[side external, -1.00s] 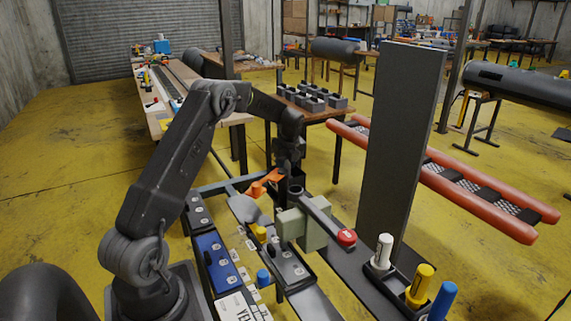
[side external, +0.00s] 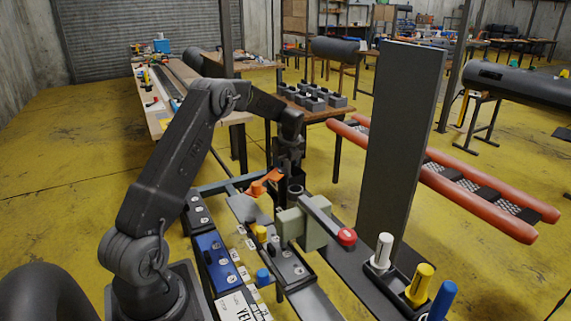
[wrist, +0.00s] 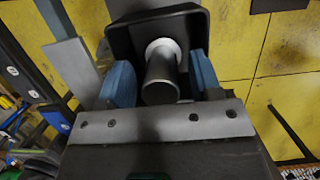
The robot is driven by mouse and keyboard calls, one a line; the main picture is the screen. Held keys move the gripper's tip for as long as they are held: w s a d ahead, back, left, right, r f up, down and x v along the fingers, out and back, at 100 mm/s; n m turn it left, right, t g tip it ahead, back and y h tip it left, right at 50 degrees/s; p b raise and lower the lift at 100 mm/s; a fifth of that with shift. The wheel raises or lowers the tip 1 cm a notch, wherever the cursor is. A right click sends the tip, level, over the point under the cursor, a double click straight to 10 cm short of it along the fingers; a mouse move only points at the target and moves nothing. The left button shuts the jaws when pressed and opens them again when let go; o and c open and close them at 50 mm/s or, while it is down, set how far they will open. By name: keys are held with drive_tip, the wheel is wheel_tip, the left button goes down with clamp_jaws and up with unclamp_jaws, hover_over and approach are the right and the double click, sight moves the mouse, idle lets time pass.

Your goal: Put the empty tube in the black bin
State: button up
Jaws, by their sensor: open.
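My gripper (wrist: 162,80) points down in the wrist view, with its two blue fingers apart. A dark cylinder with a white ring (wrist: 165,45), which looks like the tube, lies between the fingers. Narrow gaps show on both sides of it. Behind it is a black square container (wrist: 119,40) with raised walls, which looks like the black bin. Whether the cylinder rests in it I cannot tell. In the side view my gripper (side external: 289,165) is small and dark, close above a dark round cylinder (side external: 295,191); its fingers are hard to make out.
A grey-green block (side external: 290,225) with a red-ended lever (side external: 347,236) stands nearby. White (side external: 384,248), yellow (side external: 420,283) and blue (side external: 442,300) cylinders stand at the right. A tall dark panel (side external: 400,145) rises behind them. An orange piece (side external: 265,182) is left of the gripper.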

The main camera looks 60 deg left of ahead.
drive_tip(key=v, duration=1.1)
drive_tip(key=s+d+r+n+t, duration=0.1)
drive_tip(key=s+d+r+n, duration=0.15)
drive_tip(key=d+r, duration=0.6)
drive_tip(key=s+d+r+n+t+h, duration=0.1)
drive_tip(key=s+d+n, duration=0.25)
drive_tip(key=d, duration=0.35)
drive_tip(key=s+d+r+n+t, duration=0.1)
drive_tip(key=s+d+r+n, duration=0.2)
drive_tip(key=d, duration=0.4)
drive_tip(key=s+d+f+n+t+h, duration=0.1)
drive_tip(key=s+d+f+n, duration=0.1)
drive_tip(key=s+d+n, duration=0.2)
drive_tip(key=s+d+f+n+t+h, duration=0.1)
drive_tip(key=s+d+f+n, duration=0.2)
drive_tip(key=s, duration=1)
drive_tip(key=d+n, duration=0.2)
drive_tip(key=d, duration=0.3)
drive_tip(key=shift+s+f+t, duration=0.25)
drive_tip(key=shift+f+t, duration=0.05)
drive_tip(key=shift+f, duration=0.05)
